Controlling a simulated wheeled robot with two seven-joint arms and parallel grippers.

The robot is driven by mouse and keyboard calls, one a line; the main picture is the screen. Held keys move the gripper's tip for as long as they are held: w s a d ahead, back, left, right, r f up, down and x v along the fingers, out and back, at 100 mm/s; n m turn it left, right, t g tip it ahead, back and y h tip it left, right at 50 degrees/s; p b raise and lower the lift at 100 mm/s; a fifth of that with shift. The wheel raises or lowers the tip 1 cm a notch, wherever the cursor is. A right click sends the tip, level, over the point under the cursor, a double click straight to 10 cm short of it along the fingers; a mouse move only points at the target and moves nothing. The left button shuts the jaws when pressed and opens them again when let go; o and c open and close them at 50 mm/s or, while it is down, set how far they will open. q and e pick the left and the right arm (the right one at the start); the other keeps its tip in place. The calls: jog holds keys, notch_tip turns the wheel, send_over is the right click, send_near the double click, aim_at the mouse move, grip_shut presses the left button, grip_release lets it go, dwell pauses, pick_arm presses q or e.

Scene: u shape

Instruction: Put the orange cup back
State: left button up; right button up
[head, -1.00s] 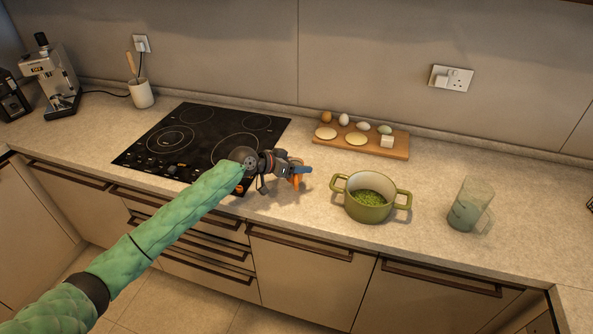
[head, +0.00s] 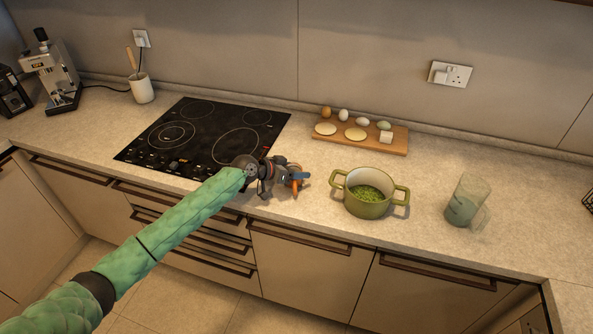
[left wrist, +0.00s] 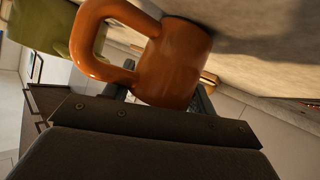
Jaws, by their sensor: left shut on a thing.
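The orange cup (left wrist: 172,62) fills the upper middle of the left wrist view, with its handle on the left side of that view. In the head view only small orange parts of the cup (head: 292,184) show at my left gripper (head: 293,177). My left gripper is shut on the cup, over the counter between the black cooktop and the green pot. The cup is at or close to the counter surface; I cannot tell whether it touches. My right gripper is not in view.
A green pot (head: 366,209) with green contents stands just right of my left gripper. A wooden board (head: 398,148) with eggs lies behind. A clear pitcher (head: 466,200) stands farther right. The black cooktop (head: 199,145) is to the left. The front counter edge is close.

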pick_arm(q)
jog(key=shift+f, duration=0.1)
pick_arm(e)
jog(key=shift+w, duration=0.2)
pick_arm(q)
jog(key=o, duration=1.1)
jog(key=shift+c, duration=0.2)
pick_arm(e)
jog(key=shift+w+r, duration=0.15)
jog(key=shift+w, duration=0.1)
